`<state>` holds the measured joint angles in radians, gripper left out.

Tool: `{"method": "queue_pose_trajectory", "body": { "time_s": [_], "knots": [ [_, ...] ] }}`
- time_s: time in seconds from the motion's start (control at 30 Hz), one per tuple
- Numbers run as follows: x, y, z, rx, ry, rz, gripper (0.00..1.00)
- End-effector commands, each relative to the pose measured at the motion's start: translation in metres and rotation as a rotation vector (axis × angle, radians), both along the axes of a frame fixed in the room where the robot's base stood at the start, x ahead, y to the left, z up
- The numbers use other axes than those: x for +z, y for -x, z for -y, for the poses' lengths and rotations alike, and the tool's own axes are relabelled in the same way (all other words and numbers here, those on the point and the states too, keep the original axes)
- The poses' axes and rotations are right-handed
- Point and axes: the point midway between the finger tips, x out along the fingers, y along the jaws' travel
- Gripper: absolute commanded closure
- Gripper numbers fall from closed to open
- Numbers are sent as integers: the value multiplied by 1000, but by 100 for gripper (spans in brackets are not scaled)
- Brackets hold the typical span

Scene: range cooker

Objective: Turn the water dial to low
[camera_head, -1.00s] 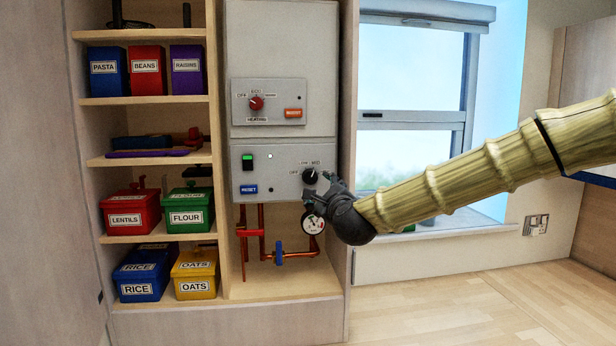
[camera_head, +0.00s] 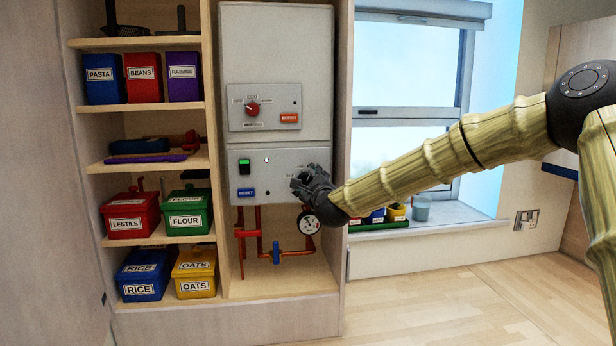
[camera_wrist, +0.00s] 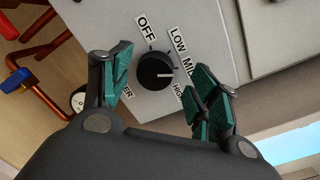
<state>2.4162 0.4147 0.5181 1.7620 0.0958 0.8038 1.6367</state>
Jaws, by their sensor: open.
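The water dial (camera_wrist: 152,72) is a round black knob on the grey lower panel (camera_wrist: 213,55). Its white mark points right in the wrist view, roughly between the MID and HIGH labels. OFF and LOW are printed further round, and the lower label is partly hidden by a finger. My gripper (camera_wrist: 162,88) is open, with teal-padded fingers on either side of the dial in the picture. I see no clear contact, and the gap in depth is hard to judge. In the head view my gripper (camera_head: 300,182) is at the panel's right part and hides the dial.
The heating panel (camera_head: 264,107) with a red dial is above. A reset button (camera_head: 246,192) and green switch (camera_head: 244,166) are left on the lower panel. A pressure gauge (camera_head: 309,224) and copper pipes (camera_head: 259,235) hang just below. The window (camera_head: 409,120) is to the right.

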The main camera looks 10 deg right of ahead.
Motion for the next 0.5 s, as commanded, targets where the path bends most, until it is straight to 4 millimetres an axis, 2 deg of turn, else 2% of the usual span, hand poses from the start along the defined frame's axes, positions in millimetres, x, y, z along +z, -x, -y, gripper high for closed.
{"method": "queue_pose_trajectory", "body": {
  "time_s": [0.4,0.43,0.5],
  "knots": [
    [-2,-7,0,0,0,-1,39],
    [-2,-7,-1,0,0,-1,41],
    [-2,-7,-1,0,0,-1,54]
  ]
}}
